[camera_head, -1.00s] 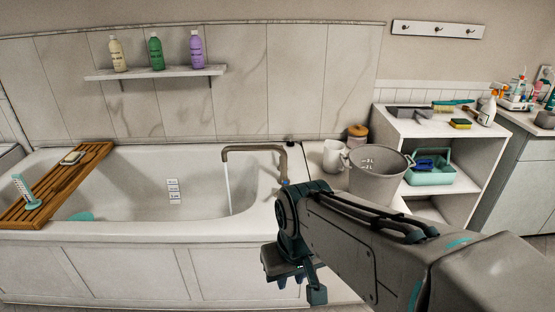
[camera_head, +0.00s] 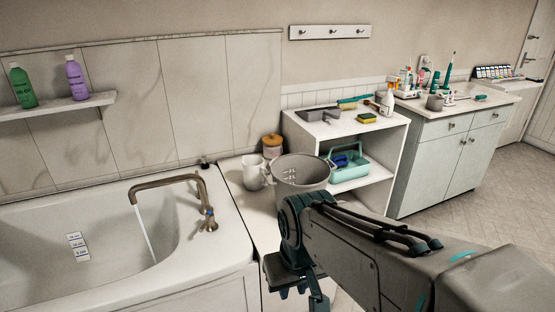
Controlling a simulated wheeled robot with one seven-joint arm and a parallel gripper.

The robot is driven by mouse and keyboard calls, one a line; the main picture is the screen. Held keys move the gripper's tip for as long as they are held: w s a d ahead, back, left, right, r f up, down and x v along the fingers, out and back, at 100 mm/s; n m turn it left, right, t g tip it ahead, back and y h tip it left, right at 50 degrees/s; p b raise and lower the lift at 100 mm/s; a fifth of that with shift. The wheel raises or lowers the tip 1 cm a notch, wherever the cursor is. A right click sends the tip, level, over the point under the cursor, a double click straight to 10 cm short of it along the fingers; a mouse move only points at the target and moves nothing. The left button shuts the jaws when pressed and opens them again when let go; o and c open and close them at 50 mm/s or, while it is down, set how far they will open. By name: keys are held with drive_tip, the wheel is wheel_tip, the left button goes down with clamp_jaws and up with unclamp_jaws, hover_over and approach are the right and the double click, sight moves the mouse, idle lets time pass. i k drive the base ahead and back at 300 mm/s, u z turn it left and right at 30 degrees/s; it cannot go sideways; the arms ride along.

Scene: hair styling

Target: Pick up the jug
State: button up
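The white jug (camera_head: 252,173) stands upright on the pale ledge at the tap end of the bath. Its handle side faces right, close to the grey bucket; I cannot tell whether they touch. My gripper (camera_head: 302,288) points down in front of the ledge, nearer to me, lower and to the right of the jug. It is apart from the jug. Its fingertips are dark and partly cut off at the bottom edge, so its opening is unclear.
The grey bucket (camera_head: 302,176) stands right of the jug, partly behind my arm. The tap (camera_head: 175,185) runs into the bath (camera_head: 45,207) at left. A shelf unit (camera_head: 345,128) with a teal caddy (camera_head: 350,165) stands right.

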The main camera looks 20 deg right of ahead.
sight(253, 168)
drive_tip(key=z, duration=0.4)
drive_tip(key=i, duration=1.25)
drive_tip(key=u, duration=0.6)
